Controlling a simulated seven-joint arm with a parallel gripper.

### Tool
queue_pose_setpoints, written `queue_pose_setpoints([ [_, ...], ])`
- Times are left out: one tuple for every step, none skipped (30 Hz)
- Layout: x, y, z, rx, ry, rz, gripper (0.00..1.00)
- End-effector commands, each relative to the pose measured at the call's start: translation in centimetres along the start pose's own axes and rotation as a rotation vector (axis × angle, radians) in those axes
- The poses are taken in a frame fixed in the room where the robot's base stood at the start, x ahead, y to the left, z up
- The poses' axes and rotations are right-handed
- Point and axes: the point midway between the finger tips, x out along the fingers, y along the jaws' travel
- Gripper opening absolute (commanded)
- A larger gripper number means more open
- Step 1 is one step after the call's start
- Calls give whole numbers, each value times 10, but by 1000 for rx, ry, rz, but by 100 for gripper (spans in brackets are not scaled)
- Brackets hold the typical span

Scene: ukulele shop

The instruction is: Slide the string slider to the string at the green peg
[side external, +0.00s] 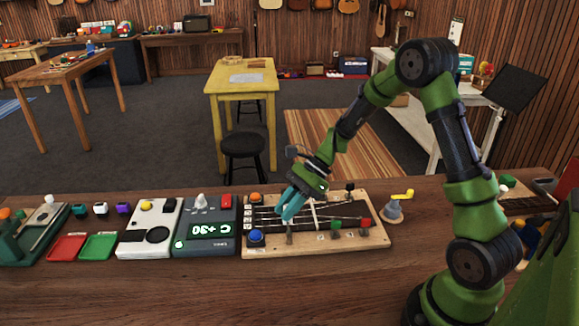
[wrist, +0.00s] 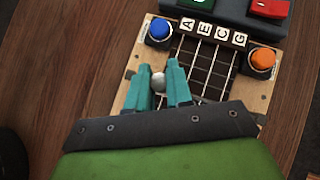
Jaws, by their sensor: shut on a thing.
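The wooden string board (side external: 268,251) lies on the bench, with strings running along a dark fretted strip. The green peg (side external: 336,224) stands at the board's right end, near side, beside a red peg (side external: 366,223). My teal-fingered gripper (side external: 288,216) reaches down over the left part of the strings. The knob is on the blue-button side of the strings, near the A tile (wrist: 188,25). The slider's lower part and the pegs are hidden in the wrist view.
A blue button (side external: 256,236) and an orange button (side external: 256,198) flank the board's left end. A grey tuner box (side external: 206,246) reading about +30 stands left of it. The bench front is clear.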

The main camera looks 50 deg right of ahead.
Motion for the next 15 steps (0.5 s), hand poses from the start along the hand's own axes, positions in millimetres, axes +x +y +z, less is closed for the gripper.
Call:
queue_pose_setpoints([
  [2,3,4,-3,-7,5,0],
  [3,4,4,-3,-7,5,0],
  [3,4,5,-3,-8,6,0],
  [3,4,5,-3,-8,7,0],
  [3,4,5,-3,-9,8,0],
  [3,4,5,-3,-9,10,0],
  [4,5,6,-3,-10,11,0],
  [4,5,6,-3,-10,12,0],
  [4,5,6,-3,-11,13,0],
  [4,5,6,-4,-11,13,25],
  [4,6,6,-4,-11,14,29],
  [4,6,6,-4,-11,14,35],
  [5,5,6,-4,-11,14,40],
  [4,5,6,-4,-10,13,44],
  [4,5,6,-4,-10,12,45],
])
